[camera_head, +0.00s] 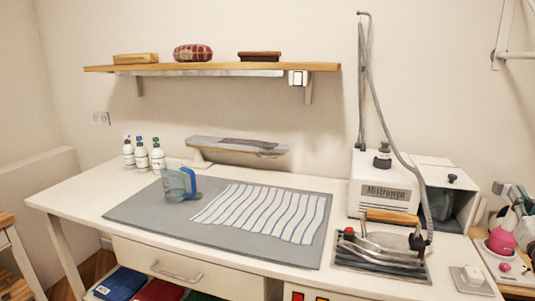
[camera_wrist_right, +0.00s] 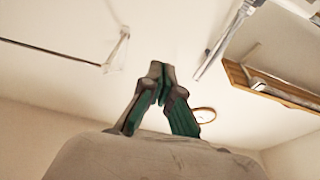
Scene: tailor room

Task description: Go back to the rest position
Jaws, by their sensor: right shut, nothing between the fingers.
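My right gripper (camera_wrist_right: 160,72) shows in the right wrist view, its fingers together with nothing between them. It is up in the air, with ceiling and wall behind it. I cannot make it out in the head view. My left gripper is in neither view. In the head view the white worktable (camera_head: 75,196) carries a grey mat (camera_head: 150,217) with a striped cloth (camera_head: 262,210) lying flat on it. A blue clear jug (camera_head: 178,184) stands on the mat, left of the cloth.
A steam station (camera_head: 384,188) and an iron (camera_head: 380,242) on its rest are at the right. Several bottles (camera_head: 142,154) stand at the back left, beside a small pressing board (camera_head: 238,146). A wall shelf (camera_head: 215,68) hangs above. A pink spray bottle (camera_head: 502,237) is at far right.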

